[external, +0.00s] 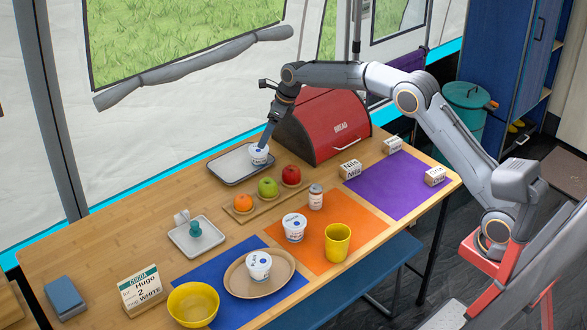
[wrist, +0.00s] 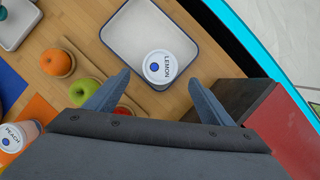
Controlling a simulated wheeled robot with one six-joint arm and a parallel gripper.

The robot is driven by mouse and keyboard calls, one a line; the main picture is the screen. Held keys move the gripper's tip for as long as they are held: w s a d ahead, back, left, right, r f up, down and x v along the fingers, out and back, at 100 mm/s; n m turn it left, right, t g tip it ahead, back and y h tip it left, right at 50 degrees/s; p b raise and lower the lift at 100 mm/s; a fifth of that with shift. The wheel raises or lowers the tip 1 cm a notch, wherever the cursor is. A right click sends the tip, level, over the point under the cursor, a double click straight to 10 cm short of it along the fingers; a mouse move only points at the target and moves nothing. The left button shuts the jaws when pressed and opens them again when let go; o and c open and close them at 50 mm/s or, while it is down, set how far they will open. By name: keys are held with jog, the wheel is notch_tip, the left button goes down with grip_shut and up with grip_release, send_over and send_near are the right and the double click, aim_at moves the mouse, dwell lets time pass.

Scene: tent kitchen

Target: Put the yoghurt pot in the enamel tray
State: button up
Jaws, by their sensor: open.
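A white yoghurt pot labelled lemon (wrist: 160,67) stands upright in the enamel tray (wrist: 143,24), near one end of it. In the external view the pot (external: 258,156) is at the right end of the white, dark-rimmed tray (external: 229,165). My gripper (external: 266,141) is right over the pot. In the wrist view my gripper (wrist: 157,92) has its fingers wide apart, with the pot between and just beyond the tips, and a gap on each side.
The red bread bin (external: 322,125) stands close to the right of the tray. A wooden board (external: 249,209) with an orange (external: 243,202), a green apple (external: 268,187) and a red apple (external: 291,175) lies in front.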

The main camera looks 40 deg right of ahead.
jog(key=s+d+r+n+g, duration=0.1)
jog(key=s+d+n, duration=0.2)
jog(key=s+n, duration=0.35)
jog(key=s+d+r+n+h, duration=0.1)
jog(key=s+d+n, duration=0.25)
jog(key=s, duration=0.65)
jog(key=s+d+r+n+g, duration=0.1)
jog(key=s+d+n, duration=0.3)
jog(key=s, duration=0.4)
jog(key=s+d+f+n, duration=0.2)
jog(key=s+n, duration=0.3)
jog(key=s, duration=0.4)
jog(key=s+d+f+n+g+h, duration=0.1)
jog(key=s+n, duration=0.4)
jog(key=s, duration=0.5)
jog(key=s+d+f+n, duration=0.3)
jog(key=s+f+n, duration=0.1)
jog(key=s, duration=0.5)
jog(key=shift+s+f+n+g+h, duration=0.15)
jog(key=shift+s+n+g+h, duration=0.15)
jog(key=shift+n+g, duration=0.1)
notch_tip(320, 180, up, 11)
jog(key=s+d+p, duration=0.1)
jog(key=p, duration=1.6)
jog(key=shift+d+t, duration=0.25)
jog(key=shift+t, duration=0.05)
